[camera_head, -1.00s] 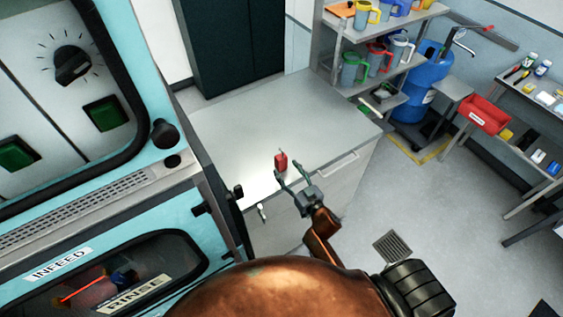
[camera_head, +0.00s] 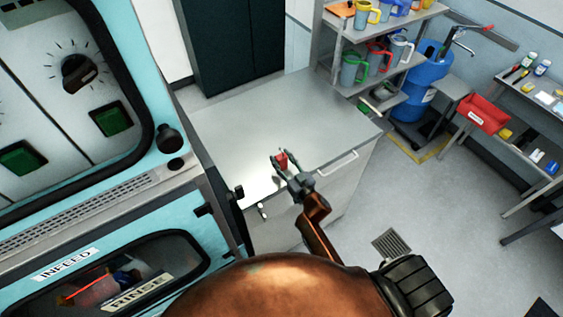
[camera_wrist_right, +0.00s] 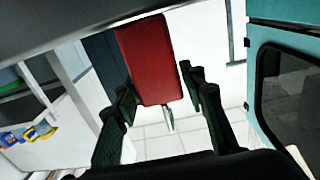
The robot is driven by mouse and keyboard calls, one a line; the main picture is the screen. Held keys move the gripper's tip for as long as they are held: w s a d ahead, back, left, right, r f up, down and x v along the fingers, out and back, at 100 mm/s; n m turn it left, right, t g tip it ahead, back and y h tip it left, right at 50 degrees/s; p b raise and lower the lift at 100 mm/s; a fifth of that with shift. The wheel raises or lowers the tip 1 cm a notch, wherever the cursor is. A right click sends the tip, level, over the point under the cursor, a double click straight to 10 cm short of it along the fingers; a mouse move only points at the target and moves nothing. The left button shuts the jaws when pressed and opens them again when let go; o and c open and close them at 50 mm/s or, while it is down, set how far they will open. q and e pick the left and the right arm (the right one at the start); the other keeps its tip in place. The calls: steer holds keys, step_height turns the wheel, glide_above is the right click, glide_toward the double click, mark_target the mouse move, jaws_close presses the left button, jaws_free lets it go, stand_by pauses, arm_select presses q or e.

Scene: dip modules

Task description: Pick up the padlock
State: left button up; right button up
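The red padlock (camera_head: 281,161) is on the grey worktop near its front edge. In the right wrist view its red body (camera_wrist_right: 149,58) fills the upper middle, with a small metal piece, likely the shackle, at its lower end. My right gripper (camera_head: 285,163) is open around the padlock, with one finger on either side. In the right wrist view the fingertips (camera_wrist_right: 158,86) flank the lower part of the red body with narrow gaps; I cannot tell whether either finger touches it. My left gripper is not in view.
The grey worktop (camera_head: 235,126) is otherwise clear. A turquoise machine (camera_head: 110,215) with knobs and green buttons stands close on the left. A shelf of colourful jugs (camera_head: 352,68) is behind on the right. A red bin (camera_head: 484,116) sits on a rack farther right.

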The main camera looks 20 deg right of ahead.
steer(key=c, duration=0.8)
